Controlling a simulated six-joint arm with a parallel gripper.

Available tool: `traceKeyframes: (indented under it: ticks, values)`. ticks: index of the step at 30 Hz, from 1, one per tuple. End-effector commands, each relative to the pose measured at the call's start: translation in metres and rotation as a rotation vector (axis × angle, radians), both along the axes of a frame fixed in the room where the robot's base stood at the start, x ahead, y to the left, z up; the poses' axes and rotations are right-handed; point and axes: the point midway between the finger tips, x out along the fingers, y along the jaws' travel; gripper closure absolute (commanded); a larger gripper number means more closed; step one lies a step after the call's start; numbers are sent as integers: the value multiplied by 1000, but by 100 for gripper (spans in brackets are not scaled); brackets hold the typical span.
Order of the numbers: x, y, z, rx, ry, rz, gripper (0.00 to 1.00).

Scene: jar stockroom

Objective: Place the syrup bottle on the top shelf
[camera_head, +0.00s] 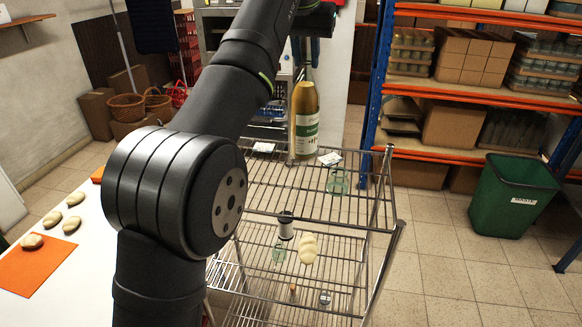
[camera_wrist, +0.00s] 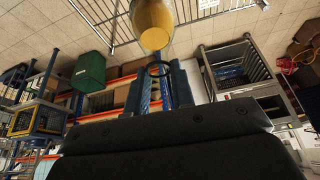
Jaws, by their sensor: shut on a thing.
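The syrup bottle (camera_head: 304,112) is tall, amber-filled, with a cream and green label. It is upright in the head view, in front of the back part of the wire rack's top shelf (camera_head: 300,194). I cannot tell whether its base touches the shelf. My gripper (camera_head: 308,62) is above it, shut on its neck. In the wrist view, the bottle's amber body (camera_wrist: 153,25) extends beyond the blue fingers of my gripper (camera_wrist: 161,88); its neck is mostly hidden between them.
A clear glass jar (camera_head: 338,180) stands on the top shelf's right side. A green bin (camera_head: 512,197) stands right. A white table (camera_head: 85,260) is left.

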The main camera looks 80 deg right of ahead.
Motion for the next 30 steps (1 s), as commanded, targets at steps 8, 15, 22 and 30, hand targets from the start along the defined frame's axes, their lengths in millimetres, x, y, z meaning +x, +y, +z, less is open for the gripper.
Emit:
traceKeyframes:
  ticks: [8, 15, 22, 30]
  values:
    - [-58, 12, 14, -7, 3, -62, 100]
    - [-63, 11, 11, -4, 4, -73, 100]
    - [-32, -8, -10, -5, 3, -72, 100]
    - [8, -34, -39, -6, 3, -72, 100]
